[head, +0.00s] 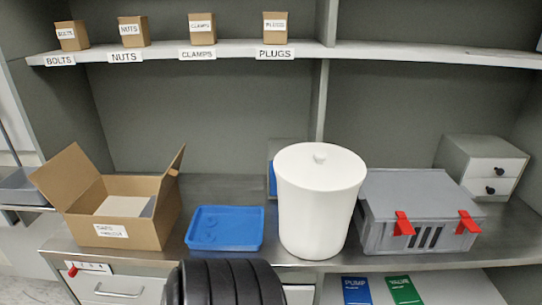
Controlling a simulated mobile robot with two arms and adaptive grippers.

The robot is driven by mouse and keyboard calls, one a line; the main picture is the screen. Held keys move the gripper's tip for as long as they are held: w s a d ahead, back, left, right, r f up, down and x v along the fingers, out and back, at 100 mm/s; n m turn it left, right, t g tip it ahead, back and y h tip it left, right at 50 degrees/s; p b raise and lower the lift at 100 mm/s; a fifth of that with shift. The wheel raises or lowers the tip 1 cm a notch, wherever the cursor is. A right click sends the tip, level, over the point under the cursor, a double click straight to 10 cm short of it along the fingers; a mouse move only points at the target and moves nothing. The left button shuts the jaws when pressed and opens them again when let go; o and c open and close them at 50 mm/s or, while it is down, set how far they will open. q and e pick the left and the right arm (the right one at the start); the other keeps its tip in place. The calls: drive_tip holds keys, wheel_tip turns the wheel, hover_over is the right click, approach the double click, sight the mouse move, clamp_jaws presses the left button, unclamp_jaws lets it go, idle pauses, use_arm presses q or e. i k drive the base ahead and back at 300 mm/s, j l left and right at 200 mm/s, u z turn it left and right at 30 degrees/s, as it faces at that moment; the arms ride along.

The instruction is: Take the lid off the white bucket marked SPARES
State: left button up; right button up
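A tall white bucket (315,218) stands upright on the grey worktop, right of centre. A round white lid (338,163) with a small knob in its middle sits on top and covers the opening. No SPARES marking shows on the side facing me. The inside of the bucket is hidden. Neither of my grippers shows in the head view.
A blue tray (225,247) is left of the bucket, and an open cardboard box (157,222) beyond it. A grey case (412,190) with red latches is close on the right, beside a small drawer unit (465,150). A shelf (420,51) with labelled boxes runs above.

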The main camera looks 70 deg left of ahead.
sight(320, 168)
drive_tip(key=u, duration=1.95)
